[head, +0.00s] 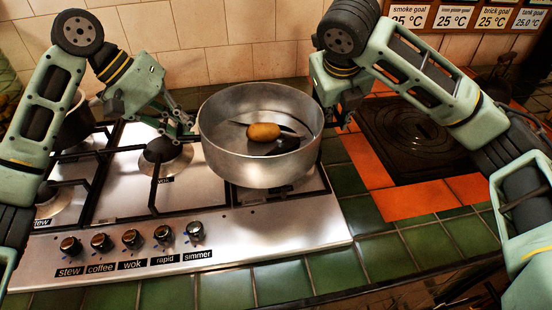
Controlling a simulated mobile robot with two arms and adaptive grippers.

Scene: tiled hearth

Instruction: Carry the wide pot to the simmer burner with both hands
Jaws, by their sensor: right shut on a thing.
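The wide pot (262,165) is a round, shallow metal pan at the right part of the hob. It looks roughly level and hides most of the burner area under it; I cannot tell whether it touches the grates. A brown potato-like item (263,132) lies inside it. My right gripper (338,112) is shut at the pot's right side, its fingers partly hidden. My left gripper (186,122) is at the pot's left side with its fingers apart, close to the wall; contact is unclear. The simmer label (286,256) is by the right end of the knob row, but its burner is not identifiable.
The steel hob (120,215) has a bare wok burner (166,155) left of the pot. A dark pot (76,125) stands at the back left. A dark hotplate (410,140) framed by orange tiles is at right. Green tiles (420,244) in front are clear.

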